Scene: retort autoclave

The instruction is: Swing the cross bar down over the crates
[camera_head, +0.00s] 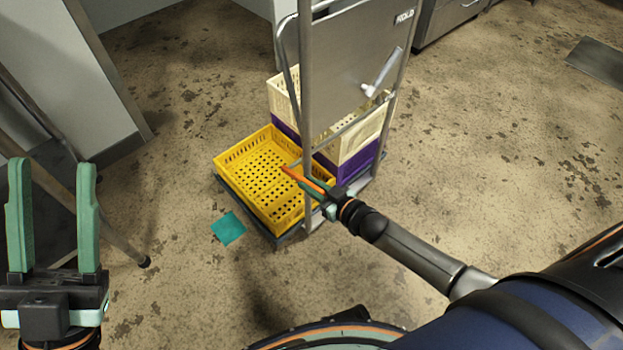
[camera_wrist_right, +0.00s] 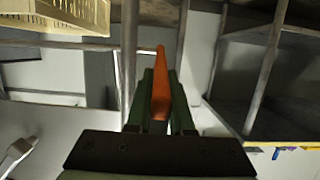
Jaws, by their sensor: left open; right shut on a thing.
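My right gripper (camera_head: 318,190) is shut on an orange grip (camera_head: 291,173), beside the front post of the crate trolley and above the yellow crate's near right side. The right wrist view shows the orange grip (camera_wrist_right: 162,85) between the green fingers. A thin pale bar (camera_wrist_right: 80,44) runs from the left to the grip's upper end; it appears to be the cross bar. The yellow crate (camera_head: 240,151) is empty and sits low on the trolley. A cream crate (camera_head: 362,143) stands on a purple crate (camera_head: 365,165) behind the post. My left gripper (camera_head: 53,175) is open and empty.
The trolley has a tall metal frame with a grey panel (camera_head: 350,60) and a pale handle (camera_head: 383,75). A teal square (camera_head: 228,228) lies on the floor. A metal-legged stand (camera_head: 115,235) is at the left.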

